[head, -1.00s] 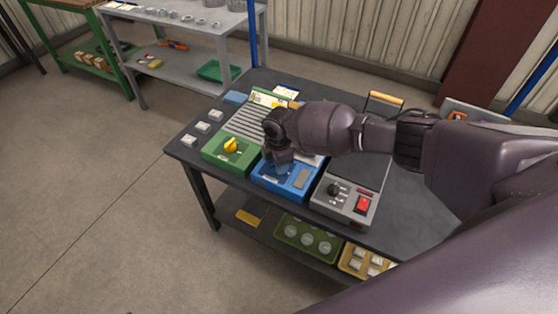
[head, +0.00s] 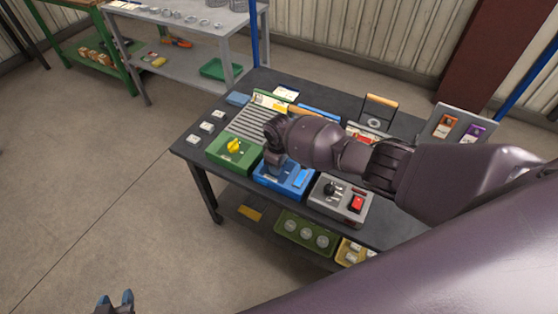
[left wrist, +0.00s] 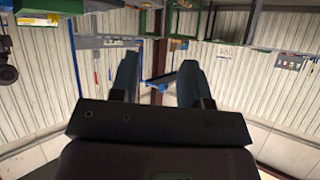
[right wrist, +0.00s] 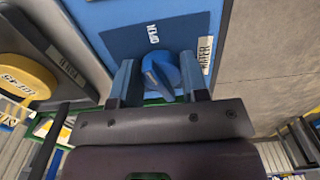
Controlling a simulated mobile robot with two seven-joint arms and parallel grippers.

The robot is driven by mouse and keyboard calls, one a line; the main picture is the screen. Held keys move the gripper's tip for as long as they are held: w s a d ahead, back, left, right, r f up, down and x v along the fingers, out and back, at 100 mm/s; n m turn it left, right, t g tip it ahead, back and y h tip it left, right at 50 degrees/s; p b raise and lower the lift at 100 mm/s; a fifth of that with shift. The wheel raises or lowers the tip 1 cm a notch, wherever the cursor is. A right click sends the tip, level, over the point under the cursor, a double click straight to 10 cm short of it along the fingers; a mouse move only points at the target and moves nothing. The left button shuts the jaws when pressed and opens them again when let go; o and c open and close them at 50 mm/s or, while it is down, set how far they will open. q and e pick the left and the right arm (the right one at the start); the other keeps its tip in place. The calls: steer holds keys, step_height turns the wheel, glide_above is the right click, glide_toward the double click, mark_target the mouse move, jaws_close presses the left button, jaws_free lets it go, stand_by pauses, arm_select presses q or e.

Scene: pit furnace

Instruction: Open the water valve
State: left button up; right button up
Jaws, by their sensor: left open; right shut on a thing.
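The water valve is a blue knob (right wrist: 162,74) on a blue plate (right wrist: 112,14) marked OPEN and WATER in the right wrist view. My right gripper (right wrist: 160,80) is shut on the knob, one finger on each side. In the head view my right gripper (head: 275,168) reaches down onto the blue box (head: 288,190) and hides the knob. A small panel (head: 300,178) on this box is bright blue. My left gripper (head: 115,299) is open and empty at the bottom left, away from the table. Its spread fingers also show in the left wrist view (left wrist: 157,80).
A green box (head: 232,158) with a yellow knob (head: 234,146) stands left of the blue box. A grey box (head: 330,204) with a black knob and red switch stands right. All are on the dark table (head: 196,157). Open floor lies left.

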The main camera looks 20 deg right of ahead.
steer(key=shift+a+m+p, duration=0.1)
steer(key=shift+m+p, duration=0.45)
steer(key=shift+m, duration=0.55)
arm_select(q)
steer(key=shift+s+a+r, duration=0.1)
steer(key=shift+s+r, duration=0.1)
steer(key=shift+s, duration=0.4)
arm_select(e)
steer(key=shift+m, duration=0.4)
arm_select(q)
steer(key=shift+w, duration=0.1)
arm_select(e)
steer(key=o, duration=0.9)
steer(key=shift+o, duration=0.2)
arm_select(q)
steer(key=shift+r, duration=0.1)
